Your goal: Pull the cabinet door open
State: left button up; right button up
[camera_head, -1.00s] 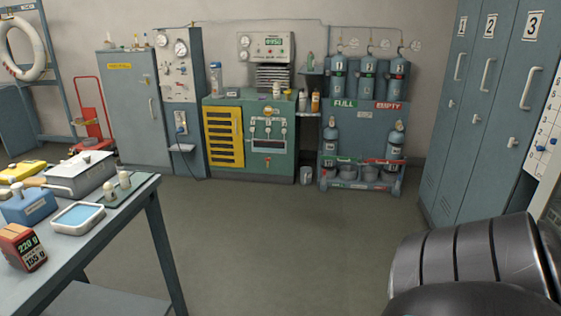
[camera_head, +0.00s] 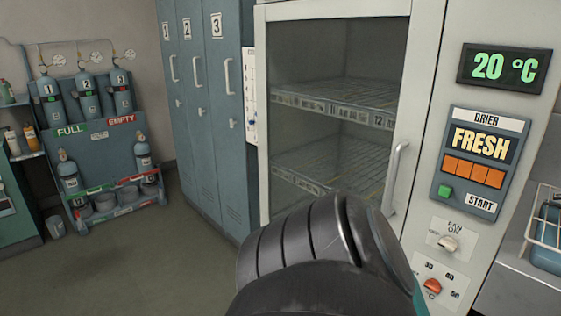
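The white drier cabinet stands at the right of the head view. Its glass door (camera_head: 310,110) is closed, with wire shelves visible behind the glass. A pale vertical handle (camera_head: 395,178) is on the door's right side. One of my arms, dark and ribbed, rises from the bottom in front of the door's lower part and hides it. No gripper fingers show on it. Neither gripper is in view. Blue-grey lockers (camera_head: 212,110) numbered 1, 2 and 3, with their own pale handles, stand left of the drier and are closed.
A drier control panel (camera_head: 480,160) reads FRESH, below a 20 °C display (camera_head: 503,67). A fan knob (camera_head: 448,243) and a red dial (camera_head: 431,287) sit lower. A gas cylinder rack (camera_head: 110,150) stands at left. The floor (camera_head: 150,260) before it is clear.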

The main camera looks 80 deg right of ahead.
aim_at(428, 18)
jog(key=z, duration=2.8)
jog(key=i+j+u, duration=0.2)
jog(key=i+j, duration=0.15)
